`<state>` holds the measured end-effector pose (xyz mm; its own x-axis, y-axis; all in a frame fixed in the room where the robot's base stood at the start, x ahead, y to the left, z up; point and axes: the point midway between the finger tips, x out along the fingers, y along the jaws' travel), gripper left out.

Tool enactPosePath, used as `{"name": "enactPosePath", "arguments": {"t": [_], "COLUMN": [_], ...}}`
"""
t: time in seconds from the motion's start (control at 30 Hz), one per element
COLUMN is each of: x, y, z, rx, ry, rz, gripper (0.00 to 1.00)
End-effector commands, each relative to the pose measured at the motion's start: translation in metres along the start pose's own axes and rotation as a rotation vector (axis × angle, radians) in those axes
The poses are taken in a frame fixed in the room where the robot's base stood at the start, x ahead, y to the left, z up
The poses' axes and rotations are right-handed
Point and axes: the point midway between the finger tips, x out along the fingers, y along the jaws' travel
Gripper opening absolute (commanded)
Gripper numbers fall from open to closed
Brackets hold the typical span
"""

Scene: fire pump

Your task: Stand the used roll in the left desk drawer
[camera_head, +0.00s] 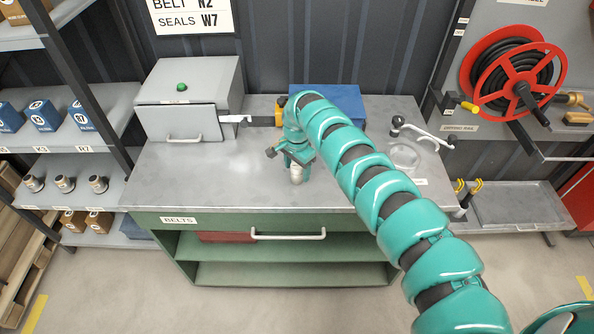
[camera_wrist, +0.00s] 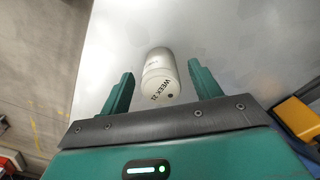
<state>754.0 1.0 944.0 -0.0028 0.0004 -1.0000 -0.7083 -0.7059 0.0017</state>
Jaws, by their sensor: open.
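The roll (camera_wrist: 160,75), a pale cylinder marked "WEEK 21", is on the bare grey desk top in the wrist view. It lies between and just ahead of the two green fingers of my gripper (camera_wrist: 161,70), which is open with a gap on each side. In the head view my gripper (camera_head: 291,160) is low over the middle of the desk (camera_head: 225,178), with the small roll (camera_head: 296,174) just below it. I cannot tell surely whether the roll is upright.
A grey metal box (camera_head: 190,95) with a green button stands at the desk's back left. A blue case (camera_head: 335,103) lies behind my arm. A clear round dish (camera_head: 404,156) and a metal lever tool (camera_head: 420,133) are at the right. The desk's front left is clear.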

Motion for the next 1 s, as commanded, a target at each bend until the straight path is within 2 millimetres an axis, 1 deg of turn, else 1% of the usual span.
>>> {"name": "enactPosePath", "arguments": {"t": [0.1, 0.3, 0.6, 0.67, 0.7, 0.83, 0.9, 1.0], "x": [0.012, 0.025, 0.027, 0.027, 0.027, 0.027, 0.027, 0.026], "y": [-0.001, -0.001, -0.001, -0.001, -0.001, -0.001, -0.001, -0.001], "z": [0.001, -0.001, -0.001, -0.001, -0.001, -0.001, -0.001, -0.001], "rx": [0.0, -0.001, -0.001, 0.0, 0.0, 0.0, 0.0, 0.0], "ry": [0.001, 0.002, 0.002, 0.002, 0.002, 0.002, 0.002, 0.002], "rz": [0.0, -0.001, -0.002, -0.002, -0.001, -0.002, -0.002, -0.002], "gripper": [0.63, 0.63, 0.63, 0.51, 0.43, 0.18, 0.1, 0.1]}}
